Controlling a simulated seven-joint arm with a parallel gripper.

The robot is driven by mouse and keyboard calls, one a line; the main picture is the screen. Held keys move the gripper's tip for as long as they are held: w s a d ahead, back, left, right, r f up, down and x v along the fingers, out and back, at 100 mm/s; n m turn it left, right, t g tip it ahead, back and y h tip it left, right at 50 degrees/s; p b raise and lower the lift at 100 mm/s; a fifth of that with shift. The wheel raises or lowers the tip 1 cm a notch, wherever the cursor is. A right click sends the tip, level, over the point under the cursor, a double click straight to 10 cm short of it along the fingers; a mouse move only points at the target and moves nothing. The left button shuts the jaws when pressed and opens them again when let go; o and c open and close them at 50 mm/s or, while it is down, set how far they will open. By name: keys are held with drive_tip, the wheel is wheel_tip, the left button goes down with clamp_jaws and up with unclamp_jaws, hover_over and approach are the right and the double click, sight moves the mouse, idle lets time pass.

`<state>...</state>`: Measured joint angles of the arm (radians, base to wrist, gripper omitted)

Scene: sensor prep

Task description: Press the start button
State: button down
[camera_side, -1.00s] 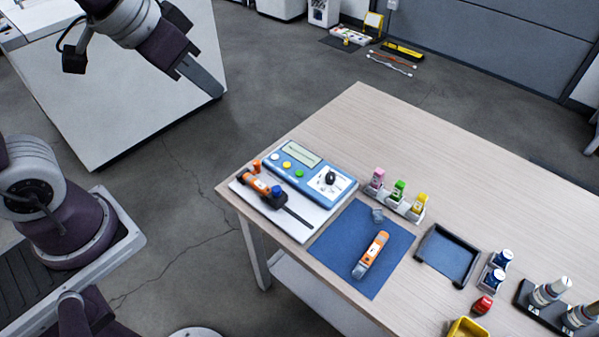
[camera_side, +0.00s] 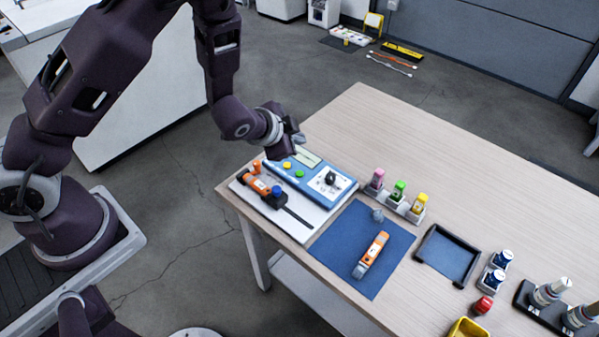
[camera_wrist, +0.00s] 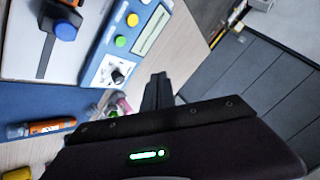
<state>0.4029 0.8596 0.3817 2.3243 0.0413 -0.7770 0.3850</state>
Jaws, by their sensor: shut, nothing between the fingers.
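A blue control unit (camera_side: 328,201) lies near the table's far left corner. It has a green button (camera_side: 299,174), a yellow button (camera_side: 287,165), a small screen (camera_side: 310,158) and a black knob (camera_side: 330,178). In the wrist view, the green button (camera_wrist: 121,41), yellow button (camera_wrist: 133,19) and a pale button (camera_wrist: 146,3) form a row beside the screen (camera_wrist: 152,30). The pale button is hidden by my arm in the side view. I cannot read any button labels. My gripper (camera_side: 290,152) is shut and empty above the unit's far end; its fingers (camera_wrist: 158,80) appear apart from the buttons.
A white board (camera_side: 303,229) with an orange tool (camera_side: 259,184) and blue knob (camera_side: 278,190) adjoins the unit. A blue mat (camera_side: 347,235) bears another orange tool (camera_side: 373,250). Small bottles (camera_side: 398,190) stand right of the unit. The table's far middle is clear.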

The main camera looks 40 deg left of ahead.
drive_tip(key=shift+f, duration=0.1)
approach(305, 169)
drive_tip(key=shift+w+a+f, duration=0.1)
drive_tip(key=shift+w+f, duration=0.2)
drive_tip(key=shift+w, duration=0.3)
drive_tip(key=shift+w+a+f, duration=0.1)
drive_tip(key=shift+w+f, duration=0.2)
drive_tip(key=shift+w, duration=0.3)
drive_tip(key=shift+w+a+f, duration=0.1)
drive_tip(key=shift+w+f, duration=0.2)
drive_tip(key=shift+w, duration=0.3)
idle(0.7)
drive_tip(key=shift+f, duration=0.4)
drive_tip(key=shift+f, duration=0.4)
idle(0.4)
idle(0.3)
drive_tip(key=shift+r, duration=0.8)
drive_tip(key=shift+r, duration=2.5)
